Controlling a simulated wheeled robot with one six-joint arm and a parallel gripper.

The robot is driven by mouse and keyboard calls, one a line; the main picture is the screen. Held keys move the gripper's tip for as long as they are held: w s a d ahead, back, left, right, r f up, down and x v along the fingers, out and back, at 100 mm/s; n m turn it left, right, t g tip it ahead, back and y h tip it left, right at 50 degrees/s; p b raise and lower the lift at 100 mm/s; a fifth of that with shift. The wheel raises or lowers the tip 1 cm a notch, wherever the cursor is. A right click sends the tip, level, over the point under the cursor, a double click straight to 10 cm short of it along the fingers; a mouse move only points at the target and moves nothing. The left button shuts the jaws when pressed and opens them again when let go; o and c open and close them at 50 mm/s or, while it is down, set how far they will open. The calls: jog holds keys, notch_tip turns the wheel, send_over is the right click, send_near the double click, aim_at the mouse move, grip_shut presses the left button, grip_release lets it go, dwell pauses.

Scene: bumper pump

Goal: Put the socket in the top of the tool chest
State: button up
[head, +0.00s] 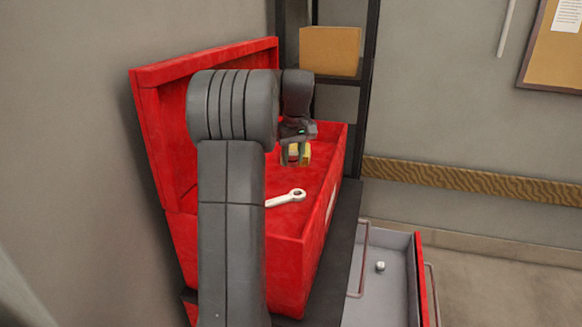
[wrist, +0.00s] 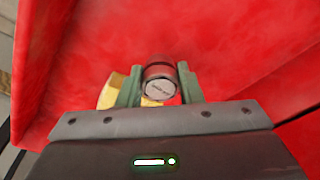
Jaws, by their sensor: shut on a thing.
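My gripper (wrist: 160,76) is shut on a short shiny metal cylinder, which looks like the socket (wrist: 159,88); its round, pale, marked end faces the wrist camera. In the head view my gripper (head: 295,152) is over the far part of the open top of the red tool chest (head: 318,222), below rim height or close to it. The socket cannot be made out there. The chest's lid (head: 160,125) stands open. Whether the socket touches the chest floor cannot be told.
A wrench (head: 288,198) lies in the chest top, nearer than my gripper. A yellow thing (wrist: 112,92) is close beside and behind the fingers. An open drawer (head: 392,300) at lower right holds a small metal piece (head: 380,266). A shelf with a cardboard box (head: 330,50) stands behind.

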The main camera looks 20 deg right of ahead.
aim_at(293, 167)
jog(key=shift+f, duration=1.85)
jog(key=shift+f, duration=0.15)
jog(key=o, duration=1)
jog(key=shift+o, duration=0.2)
notch_tip(293, 167, up, 12)
jog(key=s, duration=0.1)
jog(key=shift+s, duration=0.4)
jog(key=shift+d, duration=0.1)
